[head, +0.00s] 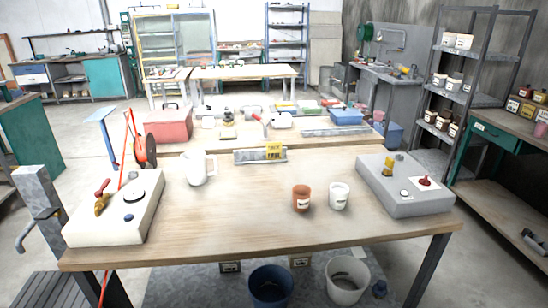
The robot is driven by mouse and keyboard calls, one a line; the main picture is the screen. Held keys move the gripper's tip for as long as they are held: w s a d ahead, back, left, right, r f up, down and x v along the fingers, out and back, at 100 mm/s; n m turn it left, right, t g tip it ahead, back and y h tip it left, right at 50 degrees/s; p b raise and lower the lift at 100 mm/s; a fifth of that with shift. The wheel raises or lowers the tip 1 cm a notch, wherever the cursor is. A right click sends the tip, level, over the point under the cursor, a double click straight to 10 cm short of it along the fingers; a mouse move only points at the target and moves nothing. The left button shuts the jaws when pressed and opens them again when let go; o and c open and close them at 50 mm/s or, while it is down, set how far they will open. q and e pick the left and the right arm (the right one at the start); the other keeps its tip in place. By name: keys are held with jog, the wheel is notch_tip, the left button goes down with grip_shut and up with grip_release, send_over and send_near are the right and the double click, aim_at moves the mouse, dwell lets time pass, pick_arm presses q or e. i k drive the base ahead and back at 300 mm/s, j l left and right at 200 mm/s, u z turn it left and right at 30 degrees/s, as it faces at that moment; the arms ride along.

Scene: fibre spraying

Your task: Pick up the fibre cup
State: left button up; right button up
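Two small cups stand upright, side by side, on the near wooden table (240,235). One is an orange-brown cup (301,198) with a pale label. The other is a white cup (339,196) with a label, just to its right with a small gap. The labels are too small to read, so I cannot tell which one is the fibre cup. Neither of my grippers is in view, and nothing touches the cups.
A white pitcher (200,169) stands left of the cups. A cream box (113,215) is at the table's left and a grey box (404,188) with a red knob at its right. A small rack with a yellow sign (272,151) is behind. The table's front middle is clear.

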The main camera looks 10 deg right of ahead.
aim_at(338, 197)
jog(key=l, duration=0.7)
jog(key=i+l, duration=0.1)
jog(key=l, duration=0.55)
